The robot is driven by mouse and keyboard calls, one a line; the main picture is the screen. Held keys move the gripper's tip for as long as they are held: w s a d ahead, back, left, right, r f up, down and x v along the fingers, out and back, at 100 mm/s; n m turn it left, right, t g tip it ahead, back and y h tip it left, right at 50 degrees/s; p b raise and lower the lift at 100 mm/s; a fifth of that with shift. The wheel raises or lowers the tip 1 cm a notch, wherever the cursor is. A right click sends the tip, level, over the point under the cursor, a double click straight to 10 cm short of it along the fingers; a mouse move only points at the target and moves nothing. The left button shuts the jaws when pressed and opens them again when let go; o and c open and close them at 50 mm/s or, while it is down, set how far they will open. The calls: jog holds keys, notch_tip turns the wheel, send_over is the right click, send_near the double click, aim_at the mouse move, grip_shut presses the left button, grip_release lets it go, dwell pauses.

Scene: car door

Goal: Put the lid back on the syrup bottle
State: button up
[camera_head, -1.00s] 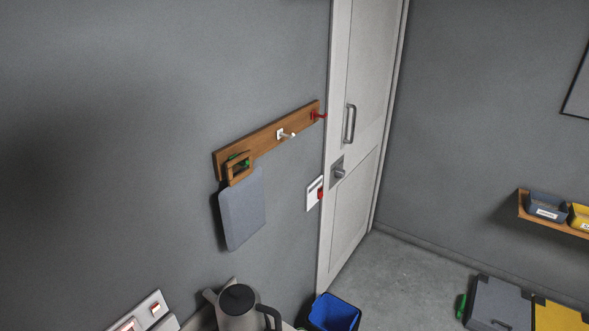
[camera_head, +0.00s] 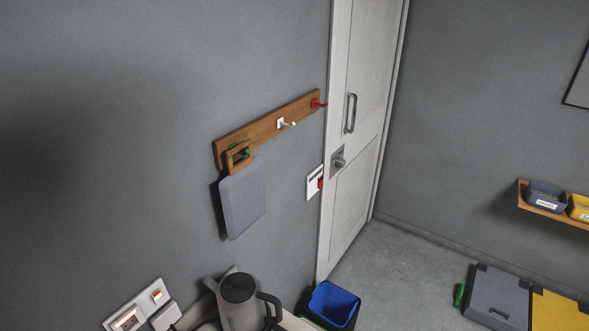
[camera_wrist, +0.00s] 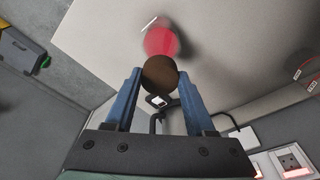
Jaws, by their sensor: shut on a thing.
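In the wrist view my gripper (camera_wrist: 160,80) has its two blue fingers on either side of a brown round thing (camera_wrist: 160,72), which looks like the lid, and is shut on it. A blurred red round shape (camera_wrist: 161,40) lies beyond it over a pale surface. I cannot tell whether this is the syrup bottle. No syrup bottle can be made out clearly in either view, and my gripper is not in the head view.
A grey kettle (camera_head: 238,300) with a dark lid stands at the bottom of the head view beside a wall socket (camera_head: 128,318). A blue-lined bin (camera_head: 333,304) is to its right. The pale worktop (camera_wrist: 210,45) fills much of the wrist view.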

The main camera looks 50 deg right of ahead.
jog(key=o, duration=1.5)
jog(key=shift+o, duration=0.2)
jog(key=shift+r, duration=3.5)
grip_shut()
jog(key=shift+f, duration=0.1)
